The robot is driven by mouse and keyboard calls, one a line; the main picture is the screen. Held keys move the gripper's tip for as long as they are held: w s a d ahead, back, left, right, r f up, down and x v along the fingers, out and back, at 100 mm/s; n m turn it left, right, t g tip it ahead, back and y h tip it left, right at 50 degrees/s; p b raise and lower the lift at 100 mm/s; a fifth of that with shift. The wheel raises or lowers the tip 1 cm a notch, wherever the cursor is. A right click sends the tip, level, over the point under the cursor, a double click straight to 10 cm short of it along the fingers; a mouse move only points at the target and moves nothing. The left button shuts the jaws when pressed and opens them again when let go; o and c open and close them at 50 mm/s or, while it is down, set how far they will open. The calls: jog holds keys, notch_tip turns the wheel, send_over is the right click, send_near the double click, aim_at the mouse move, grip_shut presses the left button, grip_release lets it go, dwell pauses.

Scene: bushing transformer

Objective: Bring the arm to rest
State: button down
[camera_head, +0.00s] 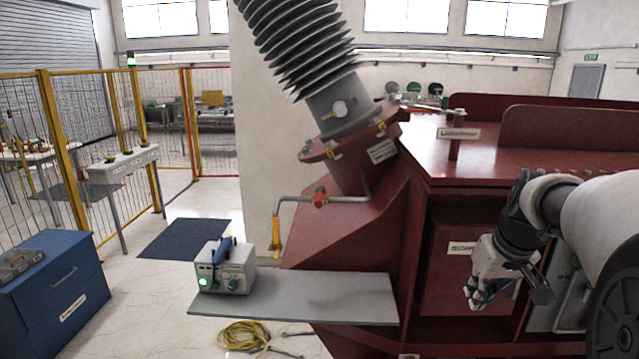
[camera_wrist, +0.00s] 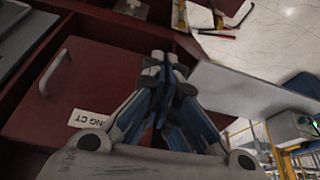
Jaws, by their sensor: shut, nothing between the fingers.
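My gripper (camera_head: 479,299) hangs at the right of the head view, at the end of my arm, in front of the dark red transformer body (camera_head: 420,217). Its fingers point down and a little left. In the wrist view my gripper (camera_wrist: 165,72) has its blue-padded fingers together, with nothing between them. A labelled red door (camera_wrist: 75,95) with a handle lies behind the fingers in the wrist view. Part of that door is hidden by my arm in the head view.
A grey shelf (camera_head: 330,298) juts out left of my gripper, with a grey test box (camera_head: 226,272) on it. A ribbed bushing (camera_head: 300,45) leans above. A yellow cable (camera_head: 245,338) lies on the floor. A blue cabinet (camera_head: 60,290) stands far left.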

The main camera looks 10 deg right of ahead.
jog(key=s+a+f+b, duration=0.2)
jog(key=s+a+b, duration=0.1)
jog(key=s+a, duration=0.9)
jog(key=s+a+f+b, duration=0.4)
jog(key=s+a+f, duration=0.5)
jog(key=s, duration=0.3)
jog(key=shift+n, duration=0.4)
jog(key=shift+s+a, duration=0.1)
